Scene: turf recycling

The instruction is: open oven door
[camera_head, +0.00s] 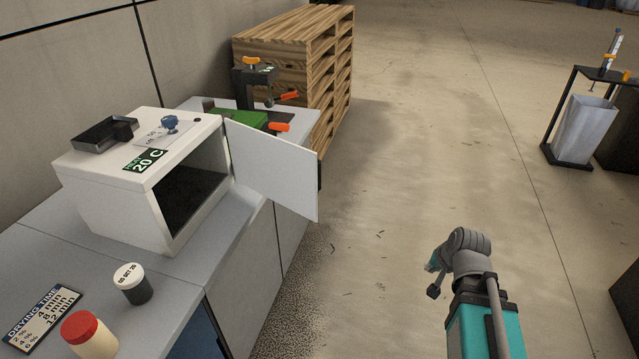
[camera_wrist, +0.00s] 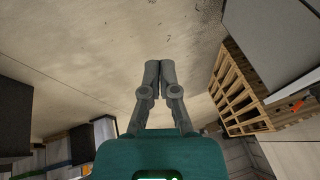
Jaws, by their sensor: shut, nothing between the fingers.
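The white oven (camera_head: 150,185) stands on the grey counter at the left in the head view. Its door (camera_head: 272,168) is swung wide open to the right, and the dark inside (camera_head: 190,195) shows empty as far as I can see. A dark handle (camera_head: 319,178) is on the door's far edge. My gripper (camera_wrist: 160,66) is shut and empty, with its fingertips together in the wrist view. In the head view my arm is at the lower right, well apart from the door, over open floor; the fingertips are hard to make out there.
A dark tray (camera_head: 103,135) and a blue knob (camera_head: 170,123) are on the oven's top. A red-lidded jar (camera_head: 88,335) and a white-lidded jar (camera_head: 132,283) stand on the counter (camera_head: 175,290). Wooden pallets (camera_head: 280,60) are stacked behind. The floor (camera_head: 400,190) between is clear.

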